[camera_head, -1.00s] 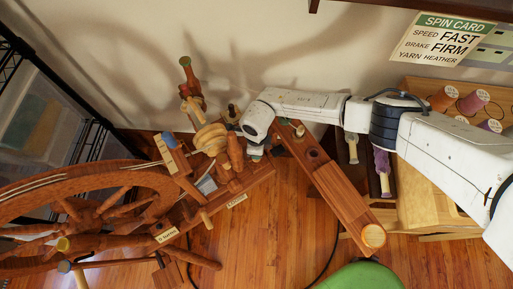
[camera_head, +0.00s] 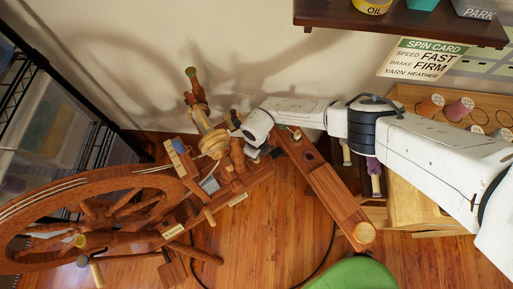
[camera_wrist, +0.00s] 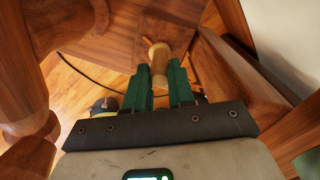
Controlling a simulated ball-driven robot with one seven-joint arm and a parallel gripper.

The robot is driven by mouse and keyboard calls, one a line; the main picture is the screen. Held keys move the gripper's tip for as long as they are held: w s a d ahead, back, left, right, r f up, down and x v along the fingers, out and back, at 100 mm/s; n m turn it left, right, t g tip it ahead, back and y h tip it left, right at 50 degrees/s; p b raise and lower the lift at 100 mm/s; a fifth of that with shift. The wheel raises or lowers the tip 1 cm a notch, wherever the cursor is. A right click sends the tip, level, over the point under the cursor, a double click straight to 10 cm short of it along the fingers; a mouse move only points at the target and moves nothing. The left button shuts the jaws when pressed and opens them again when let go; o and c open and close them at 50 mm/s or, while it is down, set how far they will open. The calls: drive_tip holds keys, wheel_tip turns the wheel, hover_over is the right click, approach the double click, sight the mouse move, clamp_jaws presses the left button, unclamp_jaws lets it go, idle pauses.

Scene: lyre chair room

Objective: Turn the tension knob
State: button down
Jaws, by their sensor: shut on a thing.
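The spinning wheel (camera_head: 100,187) stands at the left in the head view, with turned wooden posts on its slanted bench. In the wrist view, my gripper (camera_wrist: 159,68) has its two green fingers closed on either side of a pale turned wooden knob (camera_wrist: 158,50). The knob's round end shows beyond the fingertips. In the head view my wrist (camera_head: 258,127) is beside the wheel's posts and hides the knob and most of the gripper. A small label (camera_head: 238,199) on the bench edge is too small to read.
A spin card (camera_head: 428,58) on the wall reads speed fast, brake firm, yarn heather. A dark shelf (camera_head: 400,27) is at the top. Thread spools (camera_head: 459,109) stand at the right. A wooden plank (camera_head: 325,188) and a green seat (camera_head: 352,277) are close by.

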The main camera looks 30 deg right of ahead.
drive_tip(key=shift+w, duration=0.1)
drive_tip(key=c, duration=1)
unclamp_jaws()
drive_tip(key=shift+o, duration=0.2)
wheel_tip(320, 180, up, 11)
drive_tip(key=p, duration=0.4)
drive_tip(key=shift+f, duration=0.15)
